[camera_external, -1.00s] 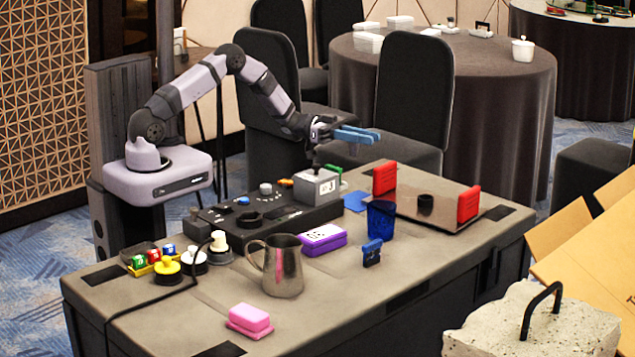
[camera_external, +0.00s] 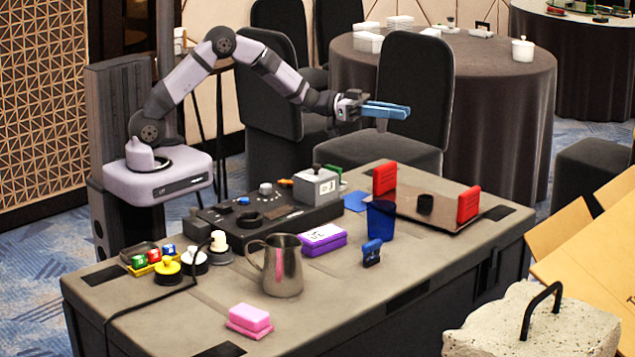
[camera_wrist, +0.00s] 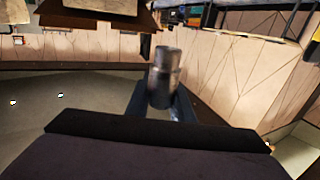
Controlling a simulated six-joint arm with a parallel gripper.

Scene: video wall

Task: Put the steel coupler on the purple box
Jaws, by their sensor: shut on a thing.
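The steel coupler (camera_wrist: 163,76), a grey metal cylinder, is between the fingertips of my gripper in the wrist view. My gripper (camera_external: 386,111), with blue fingers, is shut on it and held high above the far side of the table. In the outside view a small grey part of the coupler (camera_external: 381,125) shows just under the fingers. The purple box (camera_external: 323,240) lies on the table behind the steel pitcher, below and to the left of my gripper, well apart from it. Its top is pale with dark marks.
The steel pitcher (camera_external: 283,266) stands in front of the purple box. A blue cup (camera_external: 381,220) and a blue clip (camera_external: 372,253) are to its right. A black console (camera_external: 265,218) with a grey switch box (camera_external: 316,187) is behind it. A red-ended stand (camera_external: 425,208) is further right.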

